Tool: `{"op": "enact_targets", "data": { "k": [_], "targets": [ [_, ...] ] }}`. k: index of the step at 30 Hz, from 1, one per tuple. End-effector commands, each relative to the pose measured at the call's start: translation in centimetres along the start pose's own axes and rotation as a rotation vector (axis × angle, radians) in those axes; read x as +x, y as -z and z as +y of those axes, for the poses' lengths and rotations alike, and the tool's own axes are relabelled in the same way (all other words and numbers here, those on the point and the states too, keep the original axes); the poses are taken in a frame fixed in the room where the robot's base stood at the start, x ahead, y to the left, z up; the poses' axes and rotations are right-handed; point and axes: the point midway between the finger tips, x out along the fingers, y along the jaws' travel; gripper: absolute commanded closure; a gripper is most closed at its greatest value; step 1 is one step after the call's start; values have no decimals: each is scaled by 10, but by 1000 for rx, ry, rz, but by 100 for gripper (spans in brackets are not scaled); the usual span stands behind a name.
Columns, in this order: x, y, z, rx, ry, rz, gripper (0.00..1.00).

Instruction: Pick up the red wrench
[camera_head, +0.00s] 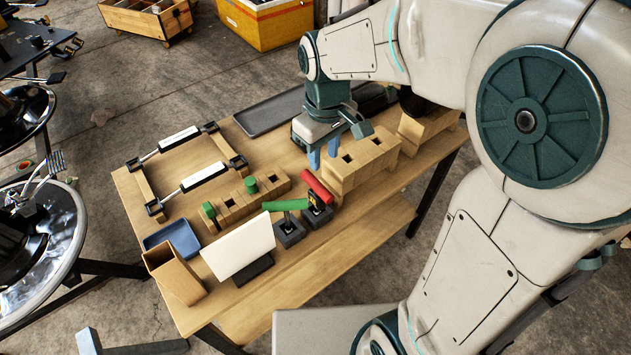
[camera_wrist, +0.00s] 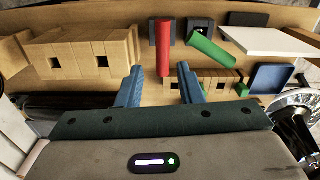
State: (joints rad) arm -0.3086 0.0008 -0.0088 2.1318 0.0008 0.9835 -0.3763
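The red wrench (camera_head: 318,187) shows as a red bar tilted over a small dark block stand on the wooden table. In the wrist view the red wrench (camera_wrist: 163,45) points toward my gripper, its near end in line with the gap between the fingers. My gripper (camera_head: 323,157) is open and empty, with its blue fingers apart. It hangs just behind the wrench, beside the large wooden block, with a gap to the wrench in the head view. In the wrist view my gripper (camera_wrist: 162,84) shows a finger on each side of that gap.
A green-handled tool (camera_head: 285,205) stands close left of the wrench. A large slotted wooden block (camera_head: 362,163) is right of my gripper. A smaller wooden block with green pegs (camera_head: 235,206), a white panel (camera_head: 238,246) and a blue tray (camera_head: 172,240) are farther left.

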Motion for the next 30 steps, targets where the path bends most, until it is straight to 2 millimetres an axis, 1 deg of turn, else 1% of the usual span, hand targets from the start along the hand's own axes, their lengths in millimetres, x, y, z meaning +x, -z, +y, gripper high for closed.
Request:
{"op": "enact_targets", "data": {
  "k": [1,3,6,8,12,16,18,25,30],
  "targets": [
    [12,7,-3,-30,4,-11,67],
    [18,14,-5,-57,8,-19,67],
    [27,17,-7,-76,11,-27,67],
    [36,17,-7,-79,11,-27,67],
    [64,16,-7,-77,12,-29,67],
    [87,16,-7,-77,12,-28,67],
    [96,15,-7,-76,12,-28,67],
    [112,15,-6,-75,11,-26,67],
    [138,14,-4,-75,11,-28,67]
  ]
}}
